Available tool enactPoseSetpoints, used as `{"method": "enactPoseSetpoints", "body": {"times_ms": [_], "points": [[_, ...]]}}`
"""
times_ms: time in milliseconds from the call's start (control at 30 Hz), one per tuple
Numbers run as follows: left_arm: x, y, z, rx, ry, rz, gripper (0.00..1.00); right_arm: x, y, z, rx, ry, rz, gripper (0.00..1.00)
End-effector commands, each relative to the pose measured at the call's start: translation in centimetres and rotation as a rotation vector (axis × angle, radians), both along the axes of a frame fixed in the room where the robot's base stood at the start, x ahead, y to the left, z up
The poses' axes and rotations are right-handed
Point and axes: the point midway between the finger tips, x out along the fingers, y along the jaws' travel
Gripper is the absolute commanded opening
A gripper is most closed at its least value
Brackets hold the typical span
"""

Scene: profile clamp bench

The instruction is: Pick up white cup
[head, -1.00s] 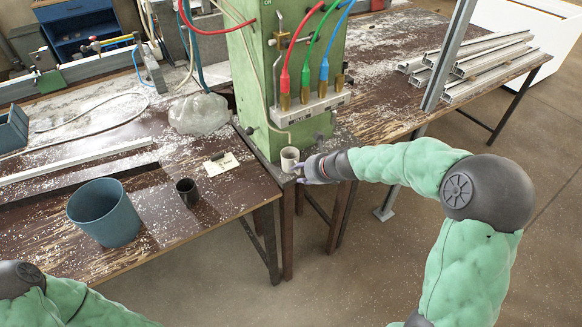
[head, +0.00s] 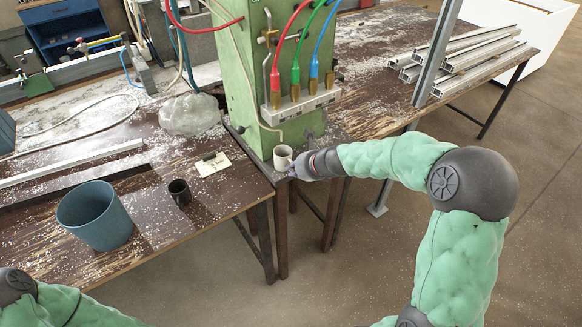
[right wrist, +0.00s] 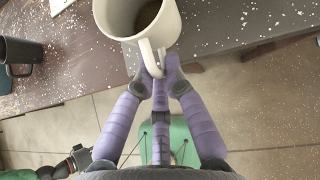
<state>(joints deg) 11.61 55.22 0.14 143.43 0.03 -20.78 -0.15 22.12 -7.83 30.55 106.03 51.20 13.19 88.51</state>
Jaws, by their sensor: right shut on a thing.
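The white cup (head: 283,156) stands upright at the front corner of the green machine's base in the head view. It also shows in the right wrist view (right wrist: 140,18), with dark contents or a shaded inside and its handle toward my fingers. My right gripper (head: 293,168) reaches it from the right. In the right wrist view my right gripper's purple fingers (right wrist: 160,68) are shut on the cup's handle. I cannot tell whether the cup is clear of the surface. Only my left arm shows at the lower left of the head view; its gripper is out of view.
A black cup (head: 180,192) and a blue-grey bucket (head: 95,215) stand on the brown table at left. A small card (head: 213,165) and a plastic-wrapped lump (head: 190,115) lie close to the green machine (head: 240,90). Metal profiles (head: 465,62) are stacked on the right table.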

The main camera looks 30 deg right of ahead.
Motion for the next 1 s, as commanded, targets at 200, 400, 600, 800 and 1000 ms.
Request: {"method": "enactPoseSetpoints", "body": {"times_ms": [200,400,600,800,1000], "points": [[0.0,0.0,0.7,0.0,0.0,0.0,0.33,0.0,0.0,0.8,0.0,0.0,0.0,0.0],[0.0,0.0,1.9,0.0,0.0,0.0,0.33,0.0,0.0,2.2,0.0,-0.001,0.001,0.0],[0.0,0.0,3.4,0.0,0.0,0.0,0.33,0.0,0.0,3.8,-0.001,0.0,0.001,0.0],[0.0,0.0,2.7,0.0,0.0,0.0,0.33,-2.1,-0.6,3.5,0.0,-0.001,-0.004,0.0],[0.0,0.0,2.6,0.0,0.0,0.0,0.33,-4.5,-1.2,3.4,-0.001,0.0,-0.004,0.0]]}}
